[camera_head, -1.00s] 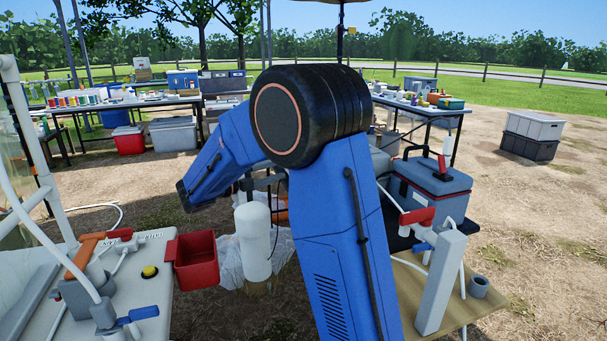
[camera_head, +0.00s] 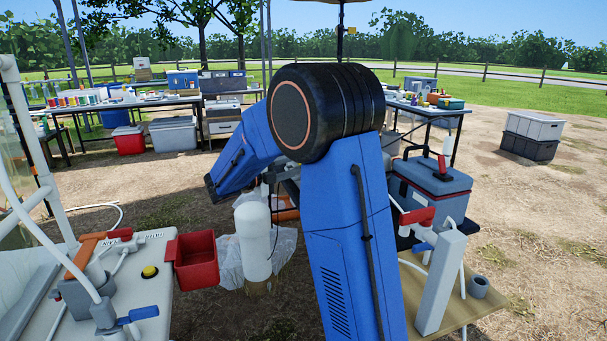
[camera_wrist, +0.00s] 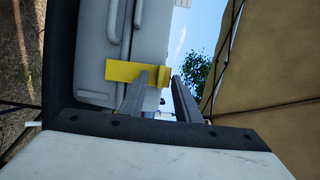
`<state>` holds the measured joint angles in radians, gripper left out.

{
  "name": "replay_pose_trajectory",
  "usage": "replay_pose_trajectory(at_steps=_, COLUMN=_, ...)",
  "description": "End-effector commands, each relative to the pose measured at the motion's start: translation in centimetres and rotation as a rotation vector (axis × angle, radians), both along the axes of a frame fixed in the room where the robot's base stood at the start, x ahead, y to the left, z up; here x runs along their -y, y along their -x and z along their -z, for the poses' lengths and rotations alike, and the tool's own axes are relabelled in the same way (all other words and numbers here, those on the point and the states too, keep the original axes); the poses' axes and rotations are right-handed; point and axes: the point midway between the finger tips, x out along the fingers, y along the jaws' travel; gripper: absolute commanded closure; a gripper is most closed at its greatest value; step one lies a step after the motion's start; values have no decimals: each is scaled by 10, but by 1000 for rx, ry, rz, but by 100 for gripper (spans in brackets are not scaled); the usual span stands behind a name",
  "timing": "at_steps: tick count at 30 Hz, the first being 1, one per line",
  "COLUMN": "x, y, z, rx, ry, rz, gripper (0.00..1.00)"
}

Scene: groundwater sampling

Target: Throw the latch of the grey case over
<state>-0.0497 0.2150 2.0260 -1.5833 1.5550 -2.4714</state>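The grey case (camera_wrist: 88,48) fills the upper left of the wrist view, seen close and turned on its side. Its yellow latch (camera_wrist: 122,71) lies across the case front, with a thicker yellow end (camera_wrist: 164,76) at the right. My gripper (camera_wrist: 161,77) is open, its two grey fingers apart. The left finger overlaps part of the latch, and the right finger is just beyond the thick end. I cannot tell whether either finger touches it. In the head view my blue arm hides the gripper, and I cannot make out the latch there.
A blue-grey cooler (camera_head: 437,190) with a red handle is at the right. Pipes and valves are near both sides.

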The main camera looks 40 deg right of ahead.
Motion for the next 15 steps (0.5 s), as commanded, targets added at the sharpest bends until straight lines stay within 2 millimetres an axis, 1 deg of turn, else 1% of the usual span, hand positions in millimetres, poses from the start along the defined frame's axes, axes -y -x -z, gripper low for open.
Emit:
replay_pose_trajectory(at_steps=2, x=0, y=0, z=0, rx=0, ry=0, rz=0, gripper=70)
replay_pose_trajectory(at_steps=3, x=0, y=0, z=0, rx=0, ry=0, rz=0, gripper=75)
replay_pose_trajectory(at_steps=4, x=0, y=0, z=0, rx=0, ry=0, rz=0, gripper=82)
replay_pose_trajectory(at_steps=5, x=0, y=0, z=0, rx=0, ry=0, rz=0, gripper=89)
replay_pose_trajectory(at_steps=6, x=0, y=0, z=0, rx=0, ry=0, rz=0, gripper=99)
replay_pose_trajectory(at_steps=11, x=0, y=0, z=0, rx=0, ry=0, rz=0, gripper=100)
replay_pose_trajectory(at_steps=15, x=-5, y=-2, z=6, rx=-11, ry=24, rz=0, gripper=100)
